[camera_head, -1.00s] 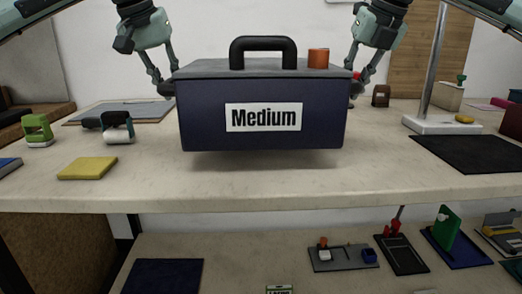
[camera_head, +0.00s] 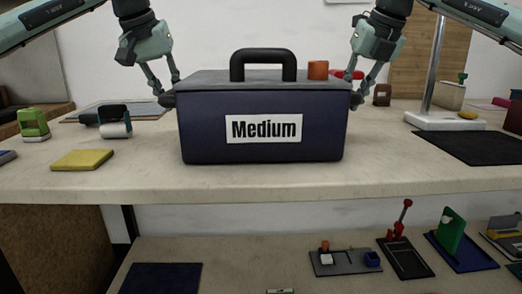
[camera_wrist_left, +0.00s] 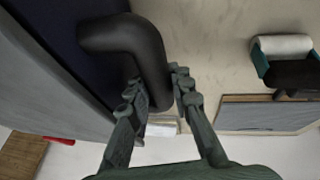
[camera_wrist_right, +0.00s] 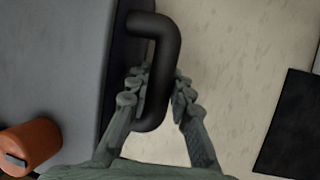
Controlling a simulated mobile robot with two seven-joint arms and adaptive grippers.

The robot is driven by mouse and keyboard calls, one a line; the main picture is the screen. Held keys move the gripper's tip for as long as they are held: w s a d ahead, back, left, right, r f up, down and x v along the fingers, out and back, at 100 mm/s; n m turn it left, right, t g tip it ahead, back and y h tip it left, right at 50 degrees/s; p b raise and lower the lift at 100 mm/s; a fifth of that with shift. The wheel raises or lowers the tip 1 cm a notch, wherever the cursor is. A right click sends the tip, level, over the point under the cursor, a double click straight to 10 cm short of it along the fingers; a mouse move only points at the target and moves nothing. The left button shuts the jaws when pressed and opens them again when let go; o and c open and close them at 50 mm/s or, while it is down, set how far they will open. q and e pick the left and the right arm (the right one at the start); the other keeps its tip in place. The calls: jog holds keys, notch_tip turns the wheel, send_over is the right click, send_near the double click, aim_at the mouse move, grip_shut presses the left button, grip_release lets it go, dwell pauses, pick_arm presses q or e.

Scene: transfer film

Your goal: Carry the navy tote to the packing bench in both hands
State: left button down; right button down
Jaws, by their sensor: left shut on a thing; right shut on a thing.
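The navy tote (camera_head: 210,140) is upright over the bench top (camera_head: 400,182), with a grey lid, black top handle and white "Medium" label (camera_head: 264,128). Its base is at or just above the surface; I cannot tell if it touches. My left gripper (camera_head: 168,99) is shut on its left side handle, a black loop (camera_wrist_left: 150,55). My right gripper (camera_head: 356,99) is shut on its right side handle, also a black loop (camera_wrist_right: 160,60). An orange cylinder (camera_head: 318,70) sits on the lid near its right end.
Left of the tote are a yellow pad (camera_head: 82,159), a tape dispenser (camera_head: 115,122) and a green item (camera_head: 34,124). Right are a white stand base (camera_head: 448,121) and a black mat (camera_head: 470,146). A lower shelf holds small trays (camera_head: 345,262). Bench before the tote is bare.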

pick_arm(q)
jog(key=shift+a+f, duration=0.15)
pick_arm(e)
jog(key=shift+d+f, duration=0.15)
pick_arm(q)
jog(key=c, duration=1.6)
grip_release()
jog(key=shift+c, duration=0.2)
pick_arm(e)
jog(key=c, duration=1.6)
grip_release()
jog(key=shift+c, duration=0.2)
pick_arm(q)
jog(key=shift+o, duration=1.2)
jog(key=shift+s, duration=0.1)
pick_arm(e)
jog(key=shift+o, duration=1.2)
jog(key=shift+s, duration=0.1)
pick_arm(q)
jog(key=shift+o, duration=0.3)
pick_arm(e)
jog(key=shift+o, duration=0.3)
